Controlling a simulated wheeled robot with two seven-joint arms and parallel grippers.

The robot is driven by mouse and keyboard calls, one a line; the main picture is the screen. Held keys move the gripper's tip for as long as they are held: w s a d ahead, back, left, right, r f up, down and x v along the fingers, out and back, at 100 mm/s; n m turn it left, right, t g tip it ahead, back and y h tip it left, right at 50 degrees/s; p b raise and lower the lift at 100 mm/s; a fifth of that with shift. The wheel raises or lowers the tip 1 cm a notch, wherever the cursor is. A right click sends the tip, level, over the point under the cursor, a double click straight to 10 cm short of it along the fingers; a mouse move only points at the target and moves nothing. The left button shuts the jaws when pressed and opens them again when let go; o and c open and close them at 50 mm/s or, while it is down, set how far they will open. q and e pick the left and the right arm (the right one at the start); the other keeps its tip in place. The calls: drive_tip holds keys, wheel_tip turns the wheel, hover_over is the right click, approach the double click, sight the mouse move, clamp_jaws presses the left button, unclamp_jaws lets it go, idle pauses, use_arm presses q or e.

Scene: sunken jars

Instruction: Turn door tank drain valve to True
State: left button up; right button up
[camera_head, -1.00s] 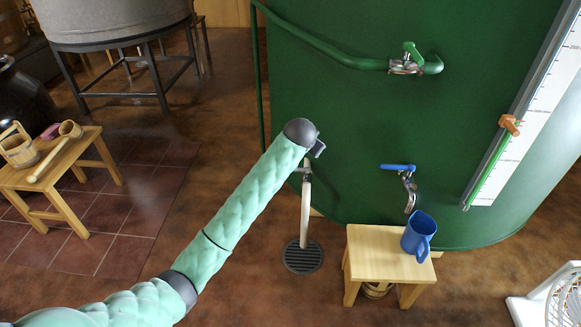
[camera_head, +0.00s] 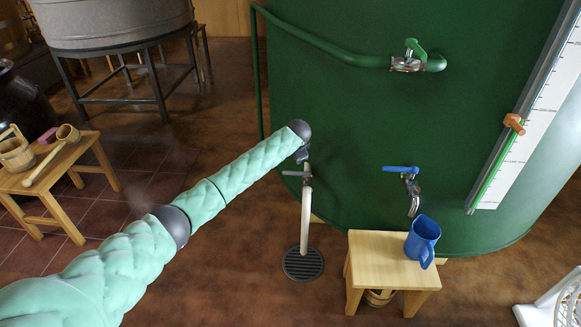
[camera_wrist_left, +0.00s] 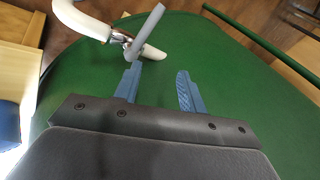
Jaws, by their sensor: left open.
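The tank drain valve (camera_head: 307,176) sits low on the front of the green tank (camera_head: 340,110), with a grey lever handle and a white pipe (camera_head: 305,220) running down to a floor drain (camera_head: 303,264). In the left wrist view the grey lever (camera_wrist_left: 147,35) stands just ahead of one fingertip, beside the metal valve body (camera_wrist_left: 121,37). My left gripper (camera_wrist_left: 160,82) is open, with a clear gap between its blue fingers. In the head view my left gripper (camera_head: 302,155) is just above the valve, its fingers mostly hidden by the wrist. My right gripper is not in view.
A wooden stool (camera_head: 385,257) with a blue mug (camera_head: 422,240) stands right of the drain, below a blue-handled tap (camera_head: 408,178). A green-handled tap (camera_head: 410,58) is higher up. A wooden bench (camera_head: 45,172) with a bucket and ladle stands at left.

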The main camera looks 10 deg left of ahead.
use_arm(q)
drive_tip(key=m+g, duration=0.1)
drive_tip(key=m, duration=0.1)
approach(291, 172)
wheel_tip(291, 172, down, 2)
drive_tip(key=a, duration=0.1)
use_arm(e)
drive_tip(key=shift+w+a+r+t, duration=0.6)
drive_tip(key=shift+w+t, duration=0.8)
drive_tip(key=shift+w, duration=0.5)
use_arm(q)
drive_tip(key=w+f+m+b, duration=0.1)
drive_tip(key=b, duration=0.1)
drive_tip(key=w+f+m+b, duration=0.1)
drive_tip(key=f+b, duration=0.1)
drive_tip(key=w+f+m+b, duration=0.1)
drive_tip(key=f+b, duration=0.1)
drive_tip(key=shift+w+d+f+h+b, duration=0.15)
drive_tip(key=shift+w+f+h+b, duration=0.1)
drive_tip(key=shift+h+b, duration=0.1)
drive_tip(key=shift+r, duration=0.2)
drive_tip(key=shift+f, duration=0.1)
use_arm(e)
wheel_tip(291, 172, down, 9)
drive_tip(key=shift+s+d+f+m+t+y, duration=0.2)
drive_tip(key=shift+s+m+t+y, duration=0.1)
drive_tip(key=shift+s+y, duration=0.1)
